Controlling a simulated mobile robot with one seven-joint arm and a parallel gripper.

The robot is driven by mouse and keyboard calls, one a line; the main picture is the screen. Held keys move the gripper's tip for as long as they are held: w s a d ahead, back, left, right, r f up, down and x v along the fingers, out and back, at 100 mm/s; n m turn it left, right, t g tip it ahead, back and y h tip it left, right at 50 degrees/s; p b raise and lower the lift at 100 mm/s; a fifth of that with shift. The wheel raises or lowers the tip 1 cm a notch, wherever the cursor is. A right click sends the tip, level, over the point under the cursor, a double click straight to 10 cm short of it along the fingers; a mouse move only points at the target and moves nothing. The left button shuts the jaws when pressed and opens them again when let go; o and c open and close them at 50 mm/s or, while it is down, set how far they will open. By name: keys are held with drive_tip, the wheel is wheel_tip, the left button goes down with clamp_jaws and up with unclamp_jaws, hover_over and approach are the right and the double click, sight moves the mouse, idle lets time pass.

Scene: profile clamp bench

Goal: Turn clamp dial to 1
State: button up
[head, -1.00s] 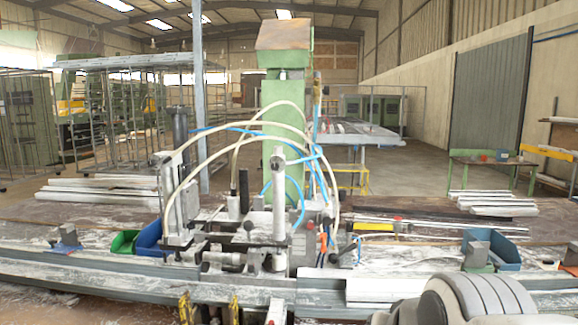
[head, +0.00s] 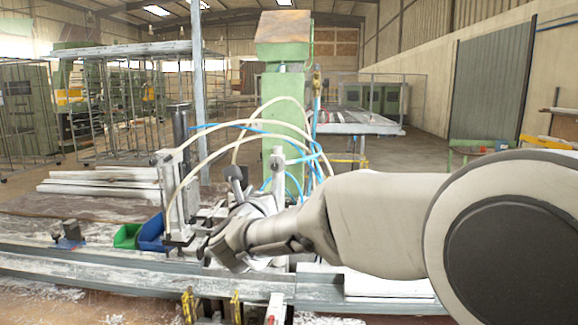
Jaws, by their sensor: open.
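The profile clamp machine (head: 280,185) stands on the bench in the middle of the head view, with a green column behind it and pale hoses and blue tubes looping over it. My arm reaches in from the right, and my gripper (head: 215,250) is at the front of the clamp, left of centre. The jaws are open, though their tips are hard to make out against the machine. I see nothing held in them. The clamp dial cannot be made out; my wrist and forearm cover the lower front and right of the clamp.
A blue bin (head: 150,235) and a green bin (head: 127,236) stand left of the clamp. White profiles (head: 100,182) lie stacked behind them. A metal rail (head: 90,266) runs along the bench front. My arm hides most of the right side of the bench.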

sight(275, 167)
drive_tip(key=shift+m, duration=0.5)
drive_tip(key=w+p, duration=0.2)
drive_tip(key=w, duration=0.4)
drive_tip(key=w+p, duration=0.1)
drive_tip(key=w, duration=0.4)
drive_tip(key=w+p, duration=0.2)
drive_tip(key=w, duration=0.4)
drive_tip(key=shift+w+d+p, duration=0.3)
drive_tip(key=shift+d+p, duration=0.05)
clamp_jaws()
